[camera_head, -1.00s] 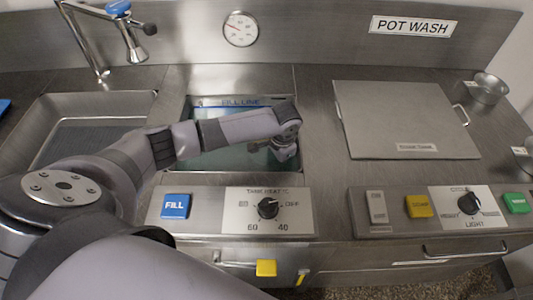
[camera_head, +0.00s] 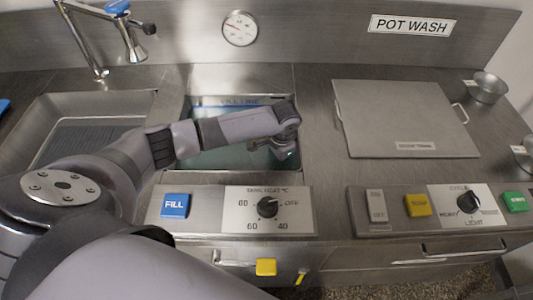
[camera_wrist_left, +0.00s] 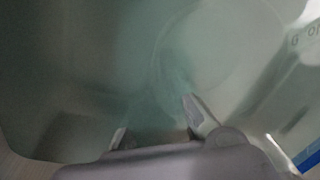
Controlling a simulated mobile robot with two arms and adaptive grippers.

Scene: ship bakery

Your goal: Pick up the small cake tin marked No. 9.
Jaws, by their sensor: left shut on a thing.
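My left arm reaches over the open water tank (camera_head: 178,150), and its gripper (camera_head: 287,153) is low at the tank's right side, with the fingertips hard to see. In the left wrist view both fingers (camera_wrist_left: 157,120) show in cloudy green water, apart. A large, faint, round pale shape (camera_wrist_left: 205,45), which looks like a tin, lies between and beyond them. The gripper is shut on it, though the contact is blurred. No number can be read on it. My right gripper is in neither view.
An empty sink (camera_head: 95,105) with a tap (camera_head: 125,35) is on the left. A closed square lid (camera_head: 400,115) covers the counter on the right, with metal cups (camera_head: 488,88) beyond. A control panel (camera_head: 268,210) runs along the front.

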